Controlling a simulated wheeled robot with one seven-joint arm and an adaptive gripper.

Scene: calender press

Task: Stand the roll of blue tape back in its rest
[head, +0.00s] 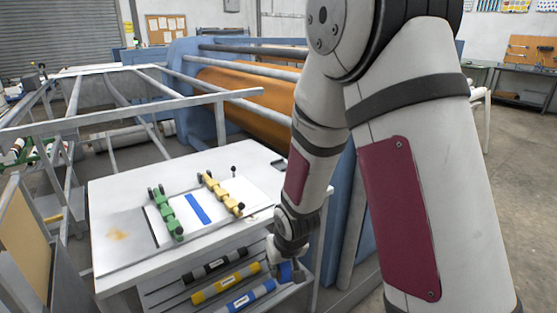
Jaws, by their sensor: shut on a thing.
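My gripper (289,272) is low at the right front corner of the white table, beside the shelf under its top. It is shut on a small blue piece, which I take to be the roll of blue tape (286,272). The fingers hide much of it, and its tilt is hard to tell. I cannot clearly make out the rest for the tape. A blue strip (198,208) lies flat on a white sheet on the table, between a green (166,214) and a yellow (222,194) jointed bar.
Under the white tabletop (125,195), black (214,265), yellow (226,283) and blue (246,298) banded rollers lie on a rack, close left of my gripper. The blue press with an orange roller (245,100) stands behind. A grey rail frame (140,112) stands at left.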

